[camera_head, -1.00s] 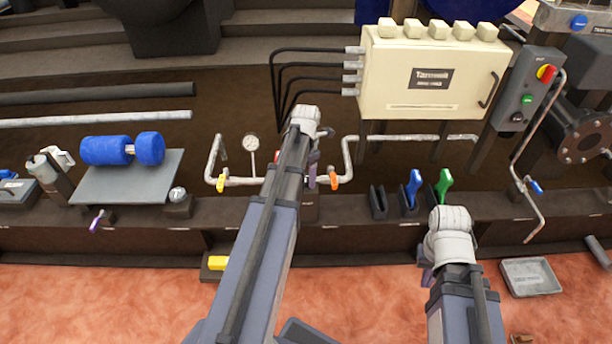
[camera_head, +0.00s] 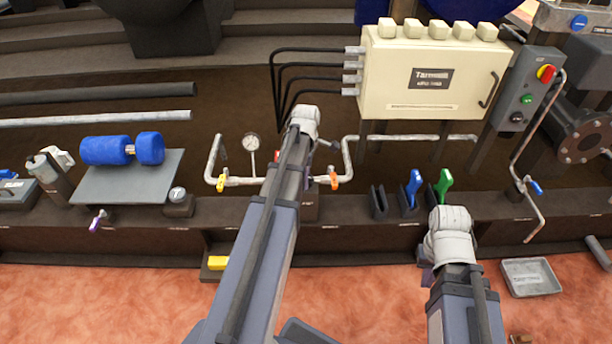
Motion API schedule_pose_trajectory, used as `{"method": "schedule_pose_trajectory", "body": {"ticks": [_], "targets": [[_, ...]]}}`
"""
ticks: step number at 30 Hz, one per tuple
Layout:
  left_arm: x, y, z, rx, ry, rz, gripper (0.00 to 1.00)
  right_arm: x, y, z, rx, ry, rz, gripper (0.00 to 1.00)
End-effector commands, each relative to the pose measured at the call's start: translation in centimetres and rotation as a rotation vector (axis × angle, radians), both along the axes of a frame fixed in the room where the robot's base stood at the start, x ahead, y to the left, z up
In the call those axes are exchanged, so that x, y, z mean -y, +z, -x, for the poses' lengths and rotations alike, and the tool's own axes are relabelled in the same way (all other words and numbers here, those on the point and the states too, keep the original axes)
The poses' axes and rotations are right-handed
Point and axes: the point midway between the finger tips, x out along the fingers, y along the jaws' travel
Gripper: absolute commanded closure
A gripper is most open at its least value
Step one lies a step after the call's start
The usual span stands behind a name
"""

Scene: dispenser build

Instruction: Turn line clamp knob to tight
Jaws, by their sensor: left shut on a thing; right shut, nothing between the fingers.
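My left arm reaches up the middle, with its pale wrist (camera_head: 305,120) over the pipework. Only edges of my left gripper (camera_head: 308,178) show beside the arm. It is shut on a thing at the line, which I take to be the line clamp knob. The knob itself is hidden behind the wrist, so its setting cannot be read. A bit of red shows just left of the arm. My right gripper (camera_head: 427,277) is shut and empty, mostly hidden below its pale wrist at the lower right, apart from the fixtures.
A pressure gauge (camera_head: 252,142), a yellow valve handle (camera_head: 222,181) and an orange handle (camera_head: 334,181) flank the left arm. Blue (camera_head: 414,186) and green (camera_head: 444,184) handles stand to the right. A cream control box (camera_head: 430,75) stands behind. A grey tray (camera_head: 530,277) lies on the floor.

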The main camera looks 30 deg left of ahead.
Motion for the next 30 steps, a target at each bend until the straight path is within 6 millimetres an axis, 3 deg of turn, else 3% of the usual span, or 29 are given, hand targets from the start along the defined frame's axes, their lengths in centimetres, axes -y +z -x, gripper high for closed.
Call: {"method": "schedule_pose_trajectory", "body": {"ticks": [30], "targets": [[0.02,-0.01,0.01,0.000,-0.966,0.000,0.97,0.00,-0.01,0.00,0.000,0.000,0.000,1.00]]}}
